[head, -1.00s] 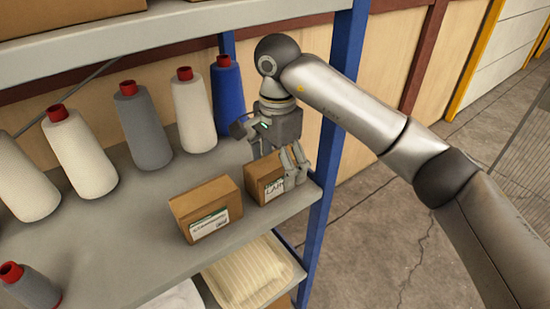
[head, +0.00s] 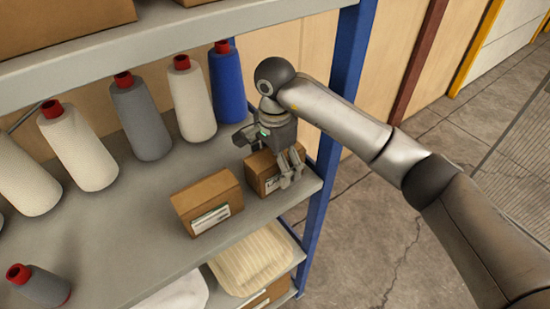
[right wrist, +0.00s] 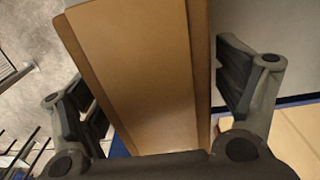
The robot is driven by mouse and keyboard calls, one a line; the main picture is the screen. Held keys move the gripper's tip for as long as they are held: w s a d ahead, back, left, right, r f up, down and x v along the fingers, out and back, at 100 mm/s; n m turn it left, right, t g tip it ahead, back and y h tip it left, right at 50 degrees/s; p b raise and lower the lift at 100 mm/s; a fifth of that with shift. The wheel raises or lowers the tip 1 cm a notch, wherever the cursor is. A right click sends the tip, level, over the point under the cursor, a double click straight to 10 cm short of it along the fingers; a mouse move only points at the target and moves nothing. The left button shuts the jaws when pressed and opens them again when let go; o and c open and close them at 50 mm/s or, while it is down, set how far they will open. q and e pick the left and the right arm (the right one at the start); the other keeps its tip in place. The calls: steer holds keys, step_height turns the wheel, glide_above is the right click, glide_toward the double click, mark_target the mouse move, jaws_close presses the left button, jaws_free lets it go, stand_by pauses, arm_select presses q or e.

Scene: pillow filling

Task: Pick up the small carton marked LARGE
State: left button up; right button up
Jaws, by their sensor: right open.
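The small carton marked LARGE (head: 259,180) stands on the shelf near its right end, its label mostly covered by my gripper in the head view. My right gripper (head: 289,177) is above and around this carton, open. In the right wrist view the brown carton (right wrist: 145,75) lies between the two open fingers of my right gripper (right wrist: 165,100), with a gap visible on the right side. A second brown carton (head: 206,198) with a white and green label stands just to the left on the same shelf. My left gripper is not in view.
Several thread cones stand along the back of the shelf, with a blue one (head: 227,85) nearest the carton. A blue post (head: 331,150) rises at the right end. The shelf (head: 125,235) is clear at centre left.

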steer(key=shift+s+f, duration=0.15)
steer(key=shift+f, duration=0.4)
steer(key=shift+c, duration=0.5)
steer(key=c, duration=1.1)
steer(key=shift+o, duration=0.2)
steer(key=shift+r, duration=0.1)
